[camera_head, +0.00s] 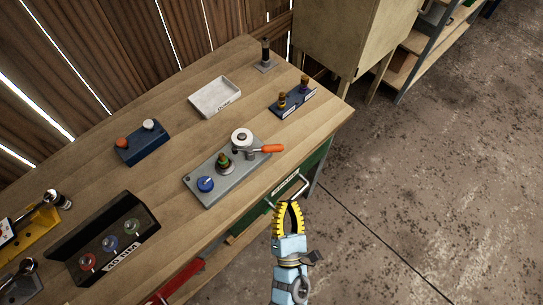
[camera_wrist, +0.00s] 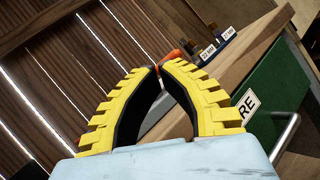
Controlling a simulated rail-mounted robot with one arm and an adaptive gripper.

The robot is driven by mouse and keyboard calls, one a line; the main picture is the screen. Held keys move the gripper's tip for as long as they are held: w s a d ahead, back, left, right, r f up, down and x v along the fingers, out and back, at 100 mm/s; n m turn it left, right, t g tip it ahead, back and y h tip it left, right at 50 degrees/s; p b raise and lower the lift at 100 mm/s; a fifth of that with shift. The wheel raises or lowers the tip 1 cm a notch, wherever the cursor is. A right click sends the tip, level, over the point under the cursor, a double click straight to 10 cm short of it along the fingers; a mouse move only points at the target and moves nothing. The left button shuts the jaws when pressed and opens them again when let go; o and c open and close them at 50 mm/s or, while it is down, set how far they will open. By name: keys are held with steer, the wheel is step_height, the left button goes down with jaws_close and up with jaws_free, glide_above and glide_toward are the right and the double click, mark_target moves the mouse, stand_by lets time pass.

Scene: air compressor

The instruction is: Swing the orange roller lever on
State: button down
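The orange roller lever (camera_head: 272,148) sticks out to the right from a grey metal plate (camera_head: 212,190) on the workbench. Its pivot is beside a round white-topped roller (camera_head: 242,136). My gripper (camera_head: 289,203) is in front of the bench edge, below and right of the lever in the head view, apart from it. Its yellow fingers curve together, tips nearly meeting, with nothing held between them.
The plate also carries a blue knob (camera_head: 205,184) and a green-topped part (camera_head: 223,160). A blue block with two posts (camera_head: 293,101), a white tray (camera_head: 215,97) and a blue two-button box (camera_head: 142,143) stand around it. A metal handle (camera_head: 290,190) projects from the green bench front near my gripper.

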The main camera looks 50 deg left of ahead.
steer(key=w+a+n, duration=0.2)
steer(key=a, duration=0.2)
steer(key=w+a+n+g+p, duration=0.1)
steer(key=a+n, duration=0.1)
steer(key=a, duration=0.2)
steer(key=w+a+n+g+h+p, duration=0.1)
steer(key=w+a+n, duration=0.1)
steer(key=a, duration=0.2)
steer(key=shift+w+f, duration=0.1)
steer(key=shift+w, duration=0.25)
steer(key=shift+w+a, duration=0.3)
steer(key=shift+a, duration=0.15)
steer(key=shift+w+d+n+g, duration=0.1)
steer(key=shift+n+g, duration=0.2)
steer(key=shift+n, duration=0.1)
steer(key=shift+y, duration=0.3)
